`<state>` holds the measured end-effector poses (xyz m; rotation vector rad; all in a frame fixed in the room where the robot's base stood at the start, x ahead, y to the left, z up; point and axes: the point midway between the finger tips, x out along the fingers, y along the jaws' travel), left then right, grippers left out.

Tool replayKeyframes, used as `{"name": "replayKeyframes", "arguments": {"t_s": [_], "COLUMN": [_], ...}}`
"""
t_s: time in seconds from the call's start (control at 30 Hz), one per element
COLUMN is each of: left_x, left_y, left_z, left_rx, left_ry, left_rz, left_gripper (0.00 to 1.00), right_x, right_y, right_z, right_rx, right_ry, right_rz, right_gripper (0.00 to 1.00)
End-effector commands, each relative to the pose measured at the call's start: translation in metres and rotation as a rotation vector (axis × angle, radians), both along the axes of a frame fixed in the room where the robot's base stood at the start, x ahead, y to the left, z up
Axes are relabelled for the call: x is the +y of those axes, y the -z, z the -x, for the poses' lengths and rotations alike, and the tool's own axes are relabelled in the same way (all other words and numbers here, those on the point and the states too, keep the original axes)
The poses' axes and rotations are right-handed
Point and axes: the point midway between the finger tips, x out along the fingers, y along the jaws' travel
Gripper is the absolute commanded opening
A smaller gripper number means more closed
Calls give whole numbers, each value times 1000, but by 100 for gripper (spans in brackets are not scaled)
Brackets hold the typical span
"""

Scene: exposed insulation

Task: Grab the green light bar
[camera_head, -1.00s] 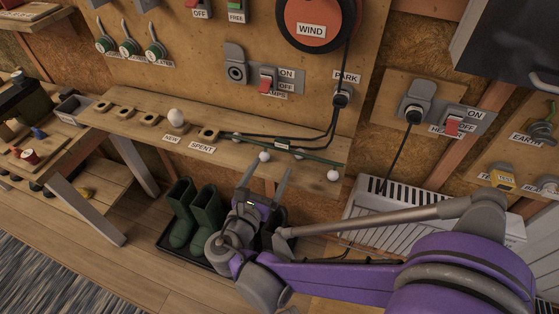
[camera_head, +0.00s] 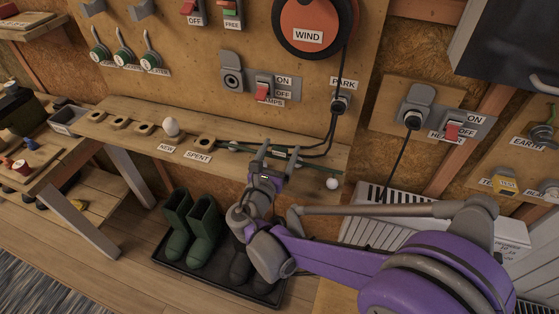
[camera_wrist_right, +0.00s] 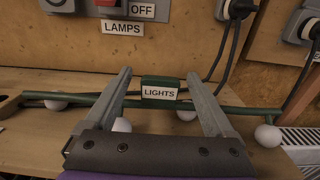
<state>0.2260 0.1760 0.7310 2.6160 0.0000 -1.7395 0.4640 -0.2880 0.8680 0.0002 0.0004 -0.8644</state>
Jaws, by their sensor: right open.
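The green light bar (camera_head: 314,160) lies along the wooden shelf, with white bulbs on it and black cables near it. In the right wrist view its middle block, labelled LIGHTS (camera_wrist_right: 160,92), shows between my two fingers. My right gripper (camera_head: 280,149) is open over the middle of the bar, one finger on each side of the block. In the right wrist view the open fingers (camera_wrist_right: 159,74) cross in front of the bar, and I cannot tell whether they touch it. My left gripper is not in view.
The shelf (camera_head: 95,130) has several holders, one with a white bulb (camera_head: 171,126). A LAMPS switch (camera_head: 263,91) and a PARK socket (camera_head: 340,102) are on the wall behind. Green boots (camera_head: 203,230) stand below. A white heater (camera_head: 375,232) is at right.

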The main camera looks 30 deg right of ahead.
Motion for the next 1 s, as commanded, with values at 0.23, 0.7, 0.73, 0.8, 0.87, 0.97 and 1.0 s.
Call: {"name": "replayKeyframes", "arguments": {"t_s": [0.23, 0.7, 0.73, 0.8, 0.87, 0.97, 1.0], "left_x": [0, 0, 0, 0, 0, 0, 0], "left_y": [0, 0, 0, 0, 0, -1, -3], "left_z": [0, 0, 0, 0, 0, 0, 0], "left_rx": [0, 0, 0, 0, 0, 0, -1], "left_ry": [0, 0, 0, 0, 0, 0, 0], "left_rz": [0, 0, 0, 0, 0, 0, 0], "left_gripper": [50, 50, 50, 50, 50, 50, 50], "right_x": [0, 0, 0, 0, 0, 0, 0], "right_y": [0, 0, 0, 0, 0, -3, -6], "right_z": [0, 0, 0, 0, 0, 0, 0], "right_rx": [0, 0, 0, 0, 0, 0, -1], "right_ry": [-1, 0, 0, 0, 0, 0, 0], "right_rz": [0, 0, 0, 0, 0, 0, 1], "right_gripper": [81, 0, 0, 0, 0, 0, 0]}}
